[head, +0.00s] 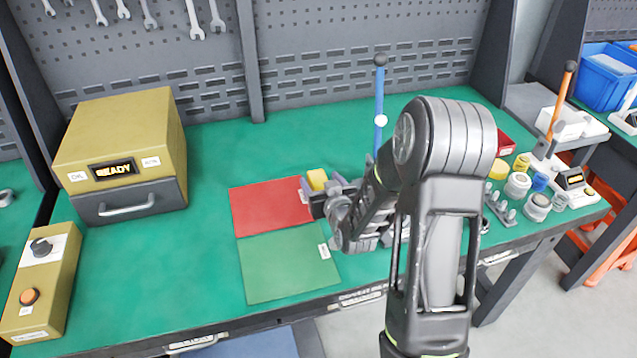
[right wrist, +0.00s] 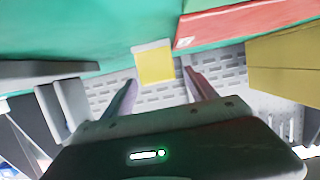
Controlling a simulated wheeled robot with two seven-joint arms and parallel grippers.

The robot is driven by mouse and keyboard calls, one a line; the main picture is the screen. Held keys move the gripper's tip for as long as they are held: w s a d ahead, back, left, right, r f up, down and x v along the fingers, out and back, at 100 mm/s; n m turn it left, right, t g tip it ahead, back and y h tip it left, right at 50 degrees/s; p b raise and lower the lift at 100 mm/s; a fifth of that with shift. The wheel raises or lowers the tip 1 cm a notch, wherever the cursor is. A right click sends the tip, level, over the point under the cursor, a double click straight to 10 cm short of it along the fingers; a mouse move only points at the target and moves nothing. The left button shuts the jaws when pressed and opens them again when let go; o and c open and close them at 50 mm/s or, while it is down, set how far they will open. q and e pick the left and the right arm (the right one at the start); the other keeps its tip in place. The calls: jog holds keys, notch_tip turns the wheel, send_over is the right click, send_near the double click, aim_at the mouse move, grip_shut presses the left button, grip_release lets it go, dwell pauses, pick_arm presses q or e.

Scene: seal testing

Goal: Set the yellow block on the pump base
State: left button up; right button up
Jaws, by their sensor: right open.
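The yellow block (head: 317,180) shows at the tip of my right gripper (head: 322,195), near the right edge of the red mat. In the right wrist view the yellow block (right wrist: 155,63) lies just beyond and between the two spread fingertips. The right gripper is open; I cannot tell whether a finger touches the block or what is under the block. A blue upright handle (head: 379,105) with a dark knob stands behind my right arm; its foot is hidden by the arm. No pump base shows clearly there. My left gripper is not in view.
A red mat (head: 262,207) and a green mat (head: 285,268) lie on the green bench. A yellow box with a drawer (head: 125,150) stands at the left, a control box (head: 40,280) in front. An orange-handled device (head: 562,95) and small jars (head: 518,185) crowd the right.

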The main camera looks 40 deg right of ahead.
jog(key=shift+w+d+f, duration=0.15)
jog(key=shift+w, duration=0.25)
jog(key=shift+c, duration=0.6)
grip_shut()
